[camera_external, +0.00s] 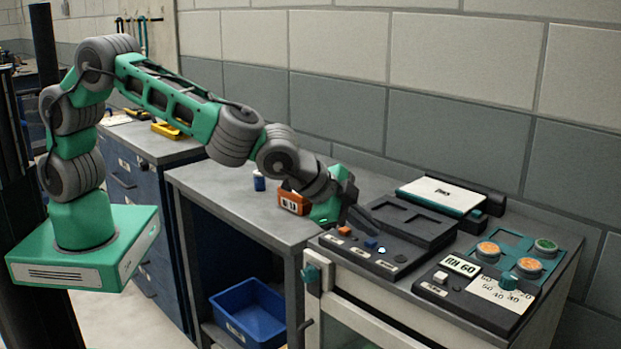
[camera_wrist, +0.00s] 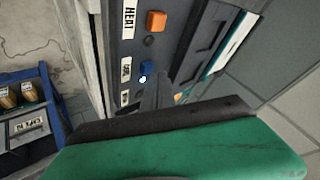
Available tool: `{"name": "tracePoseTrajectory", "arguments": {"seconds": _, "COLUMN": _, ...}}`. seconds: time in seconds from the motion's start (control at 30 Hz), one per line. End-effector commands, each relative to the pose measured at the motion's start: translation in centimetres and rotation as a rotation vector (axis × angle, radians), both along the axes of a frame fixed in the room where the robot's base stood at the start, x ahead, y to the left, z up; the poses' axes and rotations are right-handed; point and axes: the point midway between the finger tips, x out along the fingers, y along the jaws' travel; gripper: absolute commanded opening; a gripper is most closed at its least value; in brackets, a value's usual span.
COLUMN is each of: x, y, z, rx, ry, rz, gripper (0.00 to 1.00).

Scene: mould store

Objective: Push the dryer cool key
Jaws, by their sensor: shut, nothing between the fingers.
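The dryer's control panel (camera_external: 350,250) is a dark slab on the bench. It carries an orange key (camera_external: 345,230) and a blue key (camera_external: 371,243). In the wrist view the orange key (camera_wrist: 156,21) is by a HEAT label (camera_wrist: 129,18). The blue key (camera_wrist: 147,67) is by a smaller label that seems to read COOL (camera_wrist: 125,69). A bright blue-white round spot (camera_wrist: 143,78) shows beside the blue key.
A second device with round orange and green knobs (camera_external: 488,251) stands at the right. A white-topped case (camera_external: 440,194) is behind the panel. An orange bin (camera_external: 293,201) and a small blue-and-white can (camera_external: 259,181) stand on the left bench. A blue crate (camera_external: 250,315) sits below.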

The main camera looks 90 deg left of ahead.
Motion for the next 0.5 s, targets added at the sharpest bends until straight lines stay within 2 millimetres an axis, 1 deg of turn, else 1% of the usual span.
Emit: {"name": "tracePoseTrajectory", "arguments": {"seconds": 0.5, "x": 0.00, "y": 0.00, "z": -0.46, "rx": 0.000, "ry": 0.000, "rz": 0.000, "gripper": 0.00}}
